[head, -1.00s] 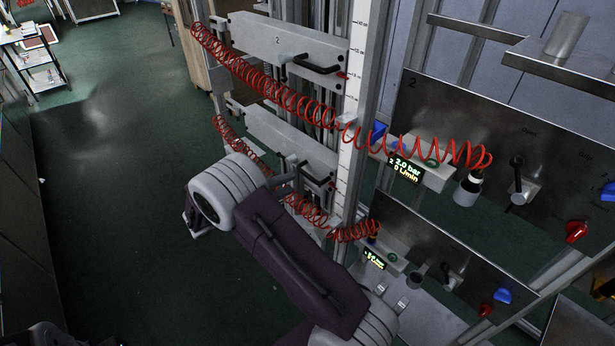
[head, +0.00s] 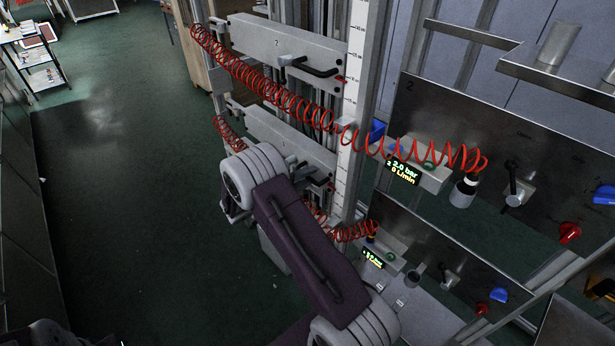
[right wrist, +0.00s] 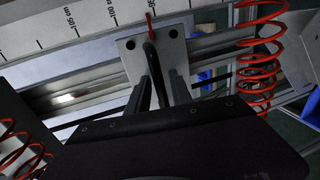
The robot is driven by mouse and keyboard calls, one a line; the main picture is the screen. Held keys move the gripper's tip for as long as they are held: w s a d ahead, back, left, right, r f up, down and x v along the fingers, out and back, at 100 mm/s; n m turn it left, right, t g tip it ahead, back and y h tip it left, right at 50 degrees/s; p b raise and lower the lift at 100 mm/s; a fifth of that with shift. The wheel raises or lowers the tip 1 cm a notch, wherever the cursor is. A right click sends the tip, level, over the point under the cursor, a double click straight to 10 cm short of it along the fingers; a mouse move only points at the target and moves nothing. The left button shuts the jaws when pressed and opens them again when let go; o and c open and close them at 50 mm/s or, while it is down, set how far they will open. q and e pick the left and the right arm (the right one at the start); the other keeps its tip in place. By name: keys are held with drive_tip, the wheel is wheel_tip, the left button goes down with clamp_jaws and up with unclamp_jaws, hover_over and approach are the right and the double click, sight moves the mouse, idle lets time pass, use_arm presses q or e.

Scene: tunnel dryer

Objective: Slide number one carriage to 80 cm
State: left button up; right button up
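The number one carriage (head: 285,138) is the lower pale grey beam in the head view, with a dark handle at its right end. In the right wrist view, its end plate (right wrist: 170,50) carries the black handle (right wrist: 151,62) and a red pointer (right wrist: 150,22). The pointer lies against the white scale (right wrist: 85,25), past the 100 mark from the 105 mark; the exact reading is unclear. My right gripper (right wrist: 161,80) has its fingers on both sides of the handle, with a visible gap. In the head view, my right arm hides most of the gripper. My left gripper is not seen.
The number two carriage (head: 285,48) is above, with its own handle. Red coiled hoses (head: 270,90) hang close to my right arm. Steel panels with valves (head: 510,150) and a lit display (head: 402,170) stand to the right. The green floor (head: 120,200) at left is clear.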

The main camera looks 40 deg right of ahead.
clamp_jaws()
idle(1.2)
